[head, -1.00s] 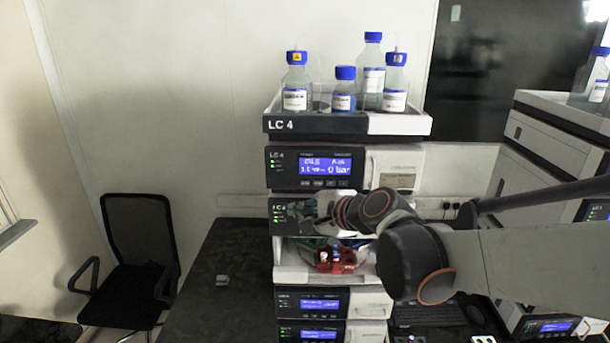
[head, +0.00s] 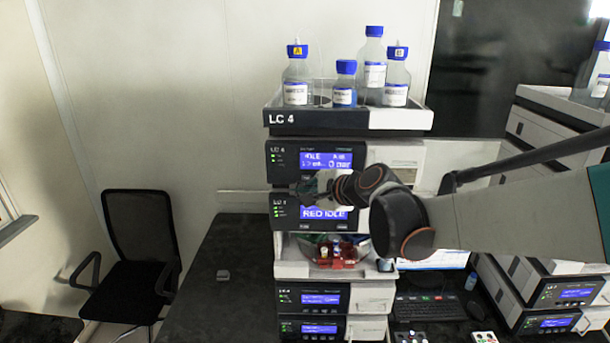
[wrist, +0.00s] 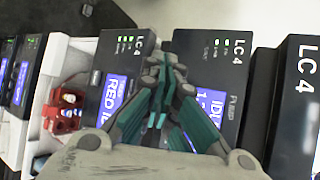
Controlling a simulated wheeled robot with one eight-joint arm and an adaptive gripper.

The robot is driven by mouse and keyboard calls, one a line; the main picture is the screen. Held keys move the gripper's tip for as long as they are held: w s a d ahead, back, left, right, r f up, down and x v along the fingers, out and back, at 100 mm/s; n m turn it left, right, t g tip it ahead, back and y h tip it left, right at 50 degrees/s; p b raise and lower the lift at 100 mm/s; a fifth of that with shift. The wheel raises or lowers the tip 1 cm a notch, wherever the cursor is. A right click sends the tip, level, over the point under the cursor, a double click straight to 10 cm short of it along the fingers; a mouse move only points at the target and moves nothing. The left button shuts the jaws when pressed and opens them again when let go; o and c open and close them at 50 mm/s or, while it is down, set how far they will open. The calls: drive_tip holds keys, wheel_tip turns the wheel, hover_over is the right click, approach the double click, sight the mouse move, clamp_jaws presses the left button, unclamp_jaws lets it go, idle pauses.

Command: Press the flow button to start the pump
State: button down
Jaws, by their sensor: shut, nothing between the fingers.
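The upper module with a blue display (head: 327,161) reading IDLE is in the LC 4 stack, just below the bottle tray. In the earlier head frame a row of small buttons shows under its display. My gripper (head: 298,191) is shut and empty in front of that module's lower edge and hides most of that row. I cannot pick out the flow button or tell whether the fingers touch the panel. In the wrist view the closed fingertips (wrist: 164,62) lie at the seam between the IDLE module (wrist: 212,75) and the module showing RED IDLE (wrist: 128,78).
The RED IDLE module (head: 322,213) sits directly below. An open bay under it holds red parts (head: 338,252). Several blue-capped bottles (head: 374,75) stand in the top tray (head: 348,118). Another stack (head: 560,145) stands at the right. The dark bench (head: 225,245) is mostly clear at left.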

sight(292, 182)
drive_tip(key=shift+w+d+b, duration=0.1)
drive_tip(key=shift+w+b, duration=0.2)
drive_tip(key=shift+w, duration=1.1)
drive_tip(key=shift+w, duration=0.15)
idle(0.4)
drive_tip(key=shift+w, duration=0.3)
drive_tip(key=shift+w+b, duration=0.35)
idle(0.6)
drive_tip(key=shift+s, duration=0.15)
idle(0.3)
drive_tip(key=shift+s, duration=0.7)
drive_tip(key=shift+s, duration=2.5)
